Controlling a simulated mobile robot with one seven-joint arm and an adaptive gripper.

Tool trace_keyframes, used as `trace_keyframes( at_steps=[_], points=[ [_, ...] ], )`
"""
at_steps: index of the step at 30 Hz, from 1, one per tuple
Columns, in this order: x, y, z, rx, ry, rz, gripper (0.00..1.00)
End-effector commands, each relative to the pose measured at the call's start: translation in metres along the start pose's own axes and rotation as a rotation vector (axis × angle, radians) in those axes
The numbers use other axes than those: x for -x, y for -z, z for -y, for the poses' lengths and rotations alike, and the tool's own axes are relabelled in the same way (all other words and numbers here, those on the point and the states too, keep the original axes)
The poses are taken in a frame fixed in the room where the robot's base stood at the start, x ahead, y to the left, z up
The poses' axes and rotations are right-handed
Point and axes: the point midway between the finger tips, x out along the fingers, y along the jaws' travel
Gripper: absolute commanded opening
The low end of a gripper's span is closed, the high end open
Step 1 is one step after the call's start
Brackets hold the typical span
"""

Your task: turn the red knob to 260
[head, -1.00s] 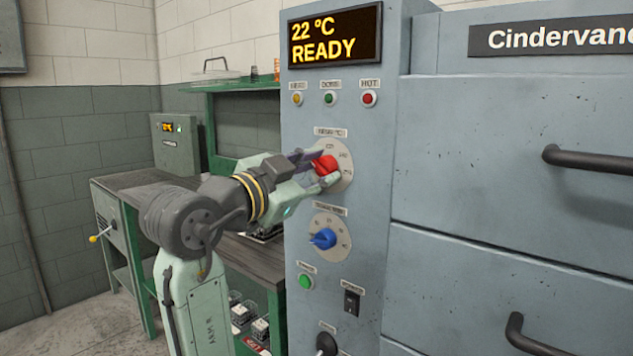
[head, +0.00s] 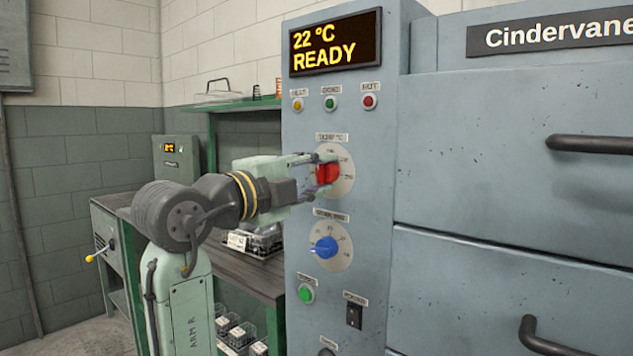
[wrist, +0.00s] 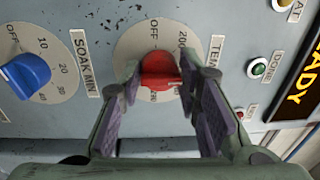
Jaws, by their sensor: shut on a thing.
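The red knob (head: 327,174) sits on a pale round dial plate (head: 347,170) on the grey front panel, below the lamps. In the wrist view the red knob (wrist: 160,69) lies between my fingers. Its dial (wrist: 139,42) shows OFF and 200; other numbers are partly covered by the knob and fingers. My gripper (head: 318,174) reaches in from the left and is shut on the red knob, one finger above and one below in the head view. I cannot read the exact setting the knob points to.
The blue soak knob (head: 325,247) is just below the red one, with a green button (head: 306,293) and a black switch (head: 354,316) lower down. The display (head: 335,42) reads 22 °C READY. Drawer handles (head: 590,145) stick out at right. A dark bench (head: 240,272) stands at left.

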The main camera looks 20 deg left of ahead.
Motion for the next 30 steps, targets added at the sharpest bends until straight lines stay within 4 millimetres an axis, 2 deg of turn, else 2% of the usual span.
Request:
trace_keyframes(
  at_steps=[18,30],
  points=[
    [0.0004,0.0005,-0.0016,-0.571,-0.012,-0.043,0.03],
    [0.0001,0.0005,-0.0013,-0.809,-0.015,-0.061,0.03]
  ],
)
